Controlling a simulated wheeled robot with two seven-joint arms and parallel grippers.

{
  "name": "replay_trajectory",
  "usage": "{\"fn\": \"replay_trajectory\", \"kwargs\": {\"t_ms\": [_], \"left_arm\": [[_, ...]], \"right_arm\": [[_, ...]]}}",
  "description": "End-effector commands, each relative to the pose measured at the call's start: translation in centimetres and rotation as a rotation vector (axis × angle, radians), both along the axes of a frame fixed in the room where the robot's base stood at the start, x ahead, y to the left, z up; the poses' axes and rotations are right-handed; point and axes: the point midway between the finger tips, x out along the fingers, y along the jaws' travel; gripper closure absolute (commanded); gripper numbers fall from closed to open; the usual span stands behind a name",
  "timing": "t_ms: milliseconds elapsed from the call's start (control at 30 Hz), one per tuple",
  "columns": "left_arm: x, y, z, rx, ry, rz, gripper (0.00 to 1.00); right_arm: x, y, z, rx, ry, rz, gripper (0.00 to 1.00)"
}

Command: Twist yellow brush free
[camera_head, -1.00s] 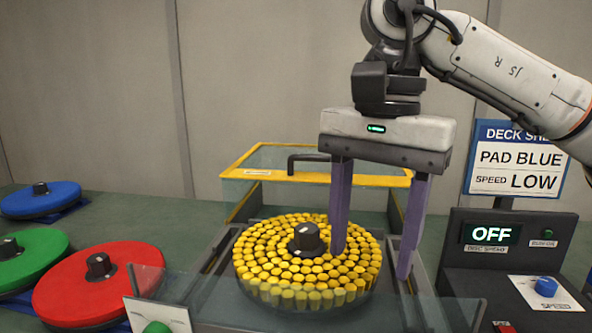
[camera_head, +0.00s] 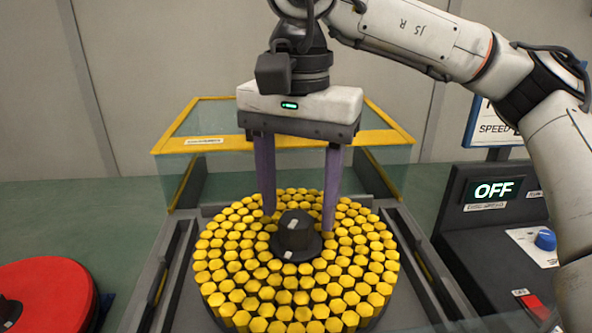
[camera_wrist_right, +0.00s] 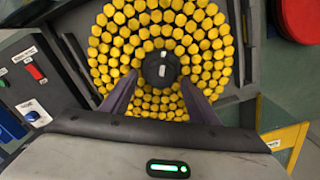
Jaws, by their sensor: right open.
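The yellow brush (camera_head: 235,290) is a round disc of yellow hexagonal tufts with a black hub knob (camera_head: 296,236) at its middle. It sits in the machine's grey bed. My right gripper (camera_head: 299,222) is open above the brush, its two purple fingers reaching down just behind the knob on its left and right. In the right wrist view the knob (camera_wrist_right: 161,69) shows beyond and between the fingertips, with nothing between the fingers. I cannot tell whether the fingertips touch the tufts. My left gripper is out of view.
A clear guard with a yellow frame (camera_head: 285,142) stands behind the brush. A red disc (camera_head: 45,290) lies at left. At right is a control box with an OFF display (camera_head: 493,190), a blue knob (camera_head: 545,240) and a red switch (camera_head: 533,306).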

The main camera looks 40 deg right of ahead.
Motion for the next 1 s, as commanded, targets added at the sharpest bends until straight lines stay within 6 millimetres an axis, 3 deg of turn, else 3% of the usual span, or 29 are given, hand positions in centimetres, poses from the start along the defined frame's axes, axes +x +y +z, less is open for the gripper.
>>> {"fn": "replay_trajectory", "kwargs": {"t_ms": [200, 600, 900, 1000], "left_arm": [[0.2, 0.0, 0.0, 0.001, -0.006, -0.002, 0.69], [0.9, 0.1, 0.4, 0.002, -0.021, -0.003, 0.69], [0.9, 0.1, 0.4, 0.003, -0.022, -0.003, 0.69], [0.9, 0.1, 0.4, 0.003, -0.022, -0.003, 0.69]], "right_arm": [[0.0, 0.0, -2.6, -0.001, 0.001, 0.000, 0.45], [0.0, 0.0, -3.3, 0.001, 0.001, 0.000, 0.47], [0.0, 0.0, -3.2, 0.001, 0.001, 0.000, 0.98], [0.0, 0.0, -3.2, 0.001, 0.001, 0.000, 1.00]]}}
